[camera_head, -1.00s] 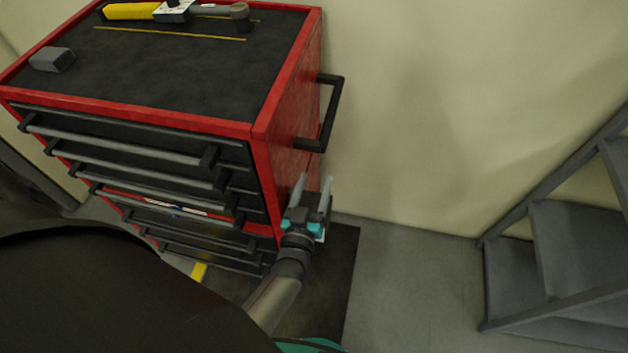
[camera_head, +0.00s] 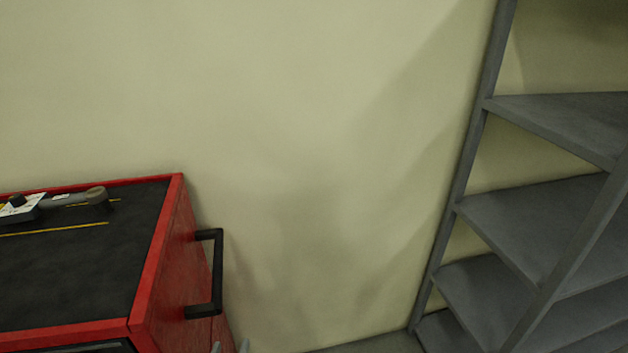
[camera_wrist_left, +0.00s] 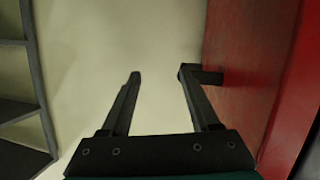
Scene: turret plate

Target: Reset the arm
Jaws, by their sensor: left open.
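The tips of my left gripper (camera_head: 230,347) just show at the bottom edge of the head view, to the right of the red tool cabinet (camera_head: 155,285) and below its black side handle (camera_head: 217,270). In the left wrist view, my left gripper (camera_wrist_left: 160,76) has its two fingers apart with nothing between them, and pale wall shows beyond. The cabinet's red side (camera_wrist_left: 250,75) is to the right of the fingers there, and a dark handle part (camera_wrist_left: 208,76) shows beside the right fingertip. I cannot tell whether they touch. My right gripper is not in view.
A tool (camera_head: 75,199) lies on the cabinet's black top (camera_head: 80,260). A grey shelf unit (camera_head: 535,225) stands at the right, and it also shows at the left of the wrist view (camera_wrist_left: 20,100). Bare wall (camera_head: 310,150) lies between cabinet and shelves.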

